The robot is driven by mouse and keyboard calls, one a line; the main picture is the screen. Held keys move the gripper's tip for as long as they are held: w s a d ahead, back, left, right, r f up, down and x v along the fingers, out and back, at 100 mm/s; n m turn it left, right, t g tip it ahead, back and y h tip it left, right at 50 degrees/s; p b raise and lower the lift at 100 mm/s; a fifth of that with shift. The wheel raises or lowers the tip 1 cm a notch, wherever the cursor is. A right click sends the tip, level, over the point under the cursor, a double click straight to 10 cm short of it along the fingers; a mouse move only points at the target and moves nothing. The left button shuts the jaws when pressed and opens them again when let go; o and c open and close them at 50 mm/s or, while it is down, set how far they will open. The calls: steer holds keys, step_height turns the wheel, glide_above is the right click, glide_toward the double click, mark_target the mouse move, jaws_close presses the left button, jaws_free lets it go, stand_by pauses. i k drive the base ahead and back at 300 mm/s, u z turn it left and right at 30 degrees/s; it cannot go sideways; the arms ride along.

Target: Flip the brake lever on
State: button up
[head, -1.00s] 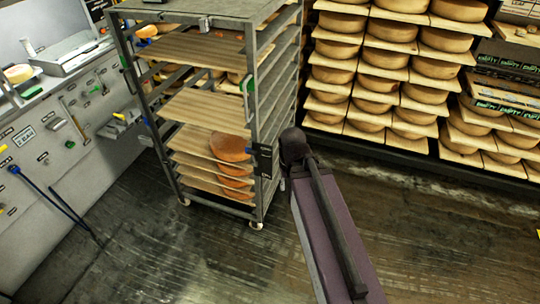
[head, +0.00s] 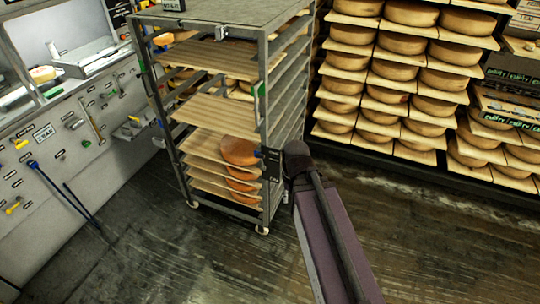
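A metal rack trolley (head: 277,120) stands left of centre in the head view. A green handle-like part (head: 260,91) is higher on the same post. My arm reaches from the bottom edge up to the right side of the trolley, its dark joint close beside the post in the picture.
Orange cheese wheels (head: 240,151) lie on boards low in the trolley, which has casters (head: 262,230). Shelves of cheese wheels (head: 420,74) stand behind at the right. A grey tool panel (head: 70,150) is at the left. The dark floor (head: 180,262) in front is clear.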

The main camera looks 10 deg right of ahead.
mark_target(261, 156)
steer(key=u, duration=0.1)
steer(key=i, duration=0.95)
steer(key=z, duration=0.15)
steer(key=k, duration=0.9)
steer(key=u, duration=0.15)
steer(key=i, duration=0.4)
steer(key=z, duration=0.05)
